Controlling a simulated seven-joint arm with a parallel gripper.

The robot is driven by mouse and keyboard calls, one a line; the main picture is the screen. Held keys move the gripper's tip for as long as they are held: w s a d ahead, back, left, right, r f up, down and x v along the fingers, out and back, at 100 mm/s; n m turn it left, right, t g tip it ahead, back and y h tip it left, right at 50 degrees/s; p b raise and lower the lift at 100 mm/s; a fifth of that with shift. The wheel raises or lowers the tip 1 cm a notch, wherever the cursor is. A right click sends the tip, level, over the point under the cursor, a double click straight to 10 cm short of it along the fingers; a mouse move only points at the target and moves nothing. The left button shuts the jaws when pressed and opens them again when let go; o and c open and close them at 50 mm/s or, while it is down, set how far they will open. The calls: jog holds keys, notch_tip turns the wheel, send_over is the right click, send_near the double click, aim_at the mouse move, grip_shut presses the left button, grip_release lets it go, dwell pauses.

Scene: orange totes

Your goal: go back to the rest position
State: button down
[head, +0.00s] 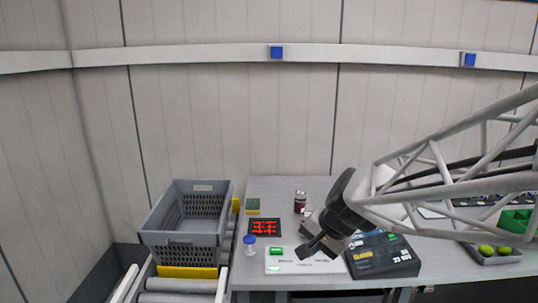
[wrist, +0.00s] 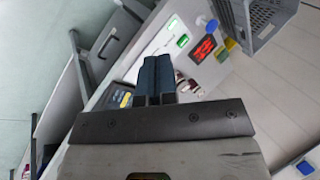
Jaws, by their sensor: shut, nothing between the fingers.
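My gripper (head: 312,248) reaches in from the right on my arm and hangs over the grey table (head: 280,190), above a white panel (head: 290,262) with a lit green element. In the wrist view my gripper (wrist: 155,72) has its two dark fingers together, with nothing between them. I cannot tell its exact height above the table. No object marking a rest position shows.
A grey crate (head: 180,239) stands left of the table. A red display (head: 264,227), a blue-topped button (head: 249,240), a dark jar (head: 300,197) and a black device (head: 380,262) are on the table. A grey tray (head: 490,258) with green balls sits at the right.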

jog(key=s+d+n+h, duration=0.2)
jog(key=s+d+n, duration=0.1)
jog(key=s, duration=0.6)
jog(key=s+d+r+n+g+h, duration=0.1)
jog(key=s+d+n+h, duration=0.2)
jog(key=s+d, duration=0.3)
jog(key=s, duration=0.4)
jog(key=shift+s, duration=0.2)
